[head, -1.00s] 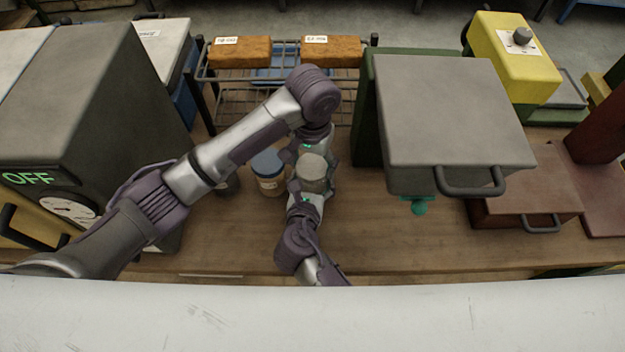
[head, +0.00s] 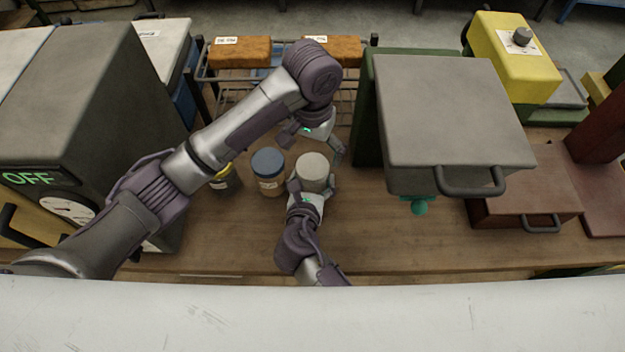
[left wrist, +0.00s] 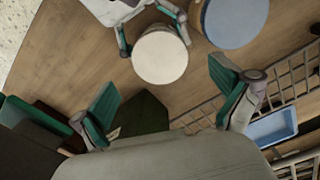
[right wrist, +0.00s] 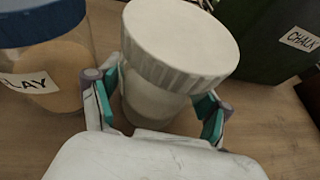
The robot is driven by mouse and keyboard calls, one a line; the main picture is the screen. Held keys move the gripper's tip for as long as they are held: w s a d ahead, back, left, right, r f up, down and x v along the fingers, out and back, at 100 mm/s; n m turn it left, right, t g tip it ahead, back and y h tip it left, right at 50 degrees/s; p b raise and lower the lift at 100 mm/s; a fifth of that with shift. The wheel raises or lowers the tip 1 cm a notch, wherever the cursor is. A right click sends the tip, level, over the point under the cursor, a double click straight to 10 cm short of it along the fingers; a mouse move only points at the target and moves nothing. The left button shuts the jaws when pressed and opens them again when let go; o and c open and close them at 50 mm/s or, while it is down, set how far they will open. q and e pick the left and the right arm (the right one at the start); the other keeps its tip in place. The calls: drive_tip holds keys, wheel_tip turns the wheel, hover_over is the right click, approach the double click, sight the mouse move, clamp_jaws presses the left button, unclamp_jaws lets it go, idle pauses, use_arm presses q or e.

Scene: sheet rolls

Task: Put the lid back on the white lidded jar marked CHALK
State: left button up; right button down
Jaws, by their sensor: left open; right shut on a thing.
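The white jar (right wrist: 150,103) stands upright on the bench, and a round white lid with a ribbed rim (right wrist: 180,45) sits on its mouth. In the head view the lid (head: 313,166) hides most of the jar. No writing shows on the jar's visible side. My right gripper (right wrist: 160,98) is shut around the jar's body, one finger on each side below the lid; it also shows in the head view (head: 311,190). My left gripper (head: 314,147) is open and empty, above and behind the lid and apart from it. In the left wrist view the lid (left wrist: 160,57) lies beyond its open fingers.
A blue-lidded jar (head: 268,163) with a label ending in LAY stands close left of the white jar. A dark jar with a yellow band (head: 225,180) is further left. A wire rack (head: 350,90) stands behind; a grey-topped green machine (head: 450,120) stands right.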

use_arm(q)
drive_tip(key=shift+r, duration=0.1)
idle(0.3)
drive_tip(key=shift+r, duration=3.9)
use_arm(e)
unclamp_jaws()
drive_tip(key=shift+s, duration=0.1)
drive_tip(key=shift+v, duration=3.9)
drive_tip(key=shift+d, duration=0.1)
